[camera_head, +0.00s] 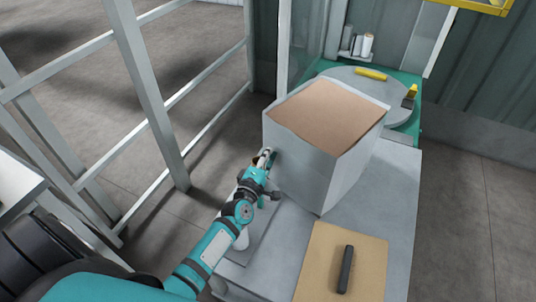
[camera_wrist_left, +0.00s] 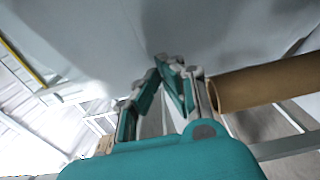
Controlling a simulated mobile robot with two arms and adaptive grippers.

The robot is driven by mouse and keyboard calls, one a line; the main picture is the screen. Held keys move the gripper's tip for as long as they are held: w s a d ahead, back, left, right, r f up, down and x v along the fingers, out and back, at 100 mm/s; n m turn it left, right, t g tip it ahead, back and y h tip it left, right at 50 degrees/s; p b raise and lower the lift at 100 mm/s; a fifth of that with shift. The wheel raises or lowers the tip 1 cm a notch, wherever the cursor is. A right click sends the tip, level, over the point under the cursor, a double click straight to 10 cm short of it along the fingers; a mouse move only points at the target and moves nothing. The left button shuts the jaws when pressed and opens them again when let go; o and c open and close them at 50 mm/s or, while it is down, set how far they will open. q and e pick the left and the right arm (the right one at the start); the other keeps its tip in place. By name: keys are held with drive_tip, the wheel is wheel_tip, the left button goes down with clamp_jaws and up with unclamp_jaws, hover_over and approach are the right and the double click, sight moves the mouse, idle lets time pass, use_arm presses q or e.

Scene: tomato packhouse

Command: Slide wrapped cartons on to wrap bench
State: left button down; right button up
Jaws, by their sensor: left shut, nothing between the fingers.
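A large wrapped carton (camera_head: 308,160) with pale wrapped sides and an open-looking brown top stands on the grey bench (camera_head: 385,190). Its white wrapped side (camera_wrist_left: 140,35) fills the top of the left wrist view. My left gripper (camera_head: 265,157) is shut and empty, beside the carton's left face. In the left wrist view the closed fingertips (camera_wrist_left: 165,62) are at or very near the wrap; I cannot tell whether they touch. My right gripper is not in view.
A brown board (camera_head: 320,255) with a dark bar (camera_head: 346,268) lies on the bench's near end. A round grey turntable (camera_head: 350,82) with a yellow tool (camera_head: 371,74) is behind the carton. A cardboard tube (camera_wrist_left: 260,84) shows beside the fingers. A metal frame (camera_head: 150,95) stands left.

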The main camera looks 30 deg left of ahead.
use_arm(q)
drive_tip(key=shift+w+d, duration=0.25)
drive_tip(key=w+d+b, duration=0.1)
drive_tip(key=w+d, duration=0.4)
drive_tip(key=w, duration=0.2)
drive_tip(key=shift+d, duration=0.25)
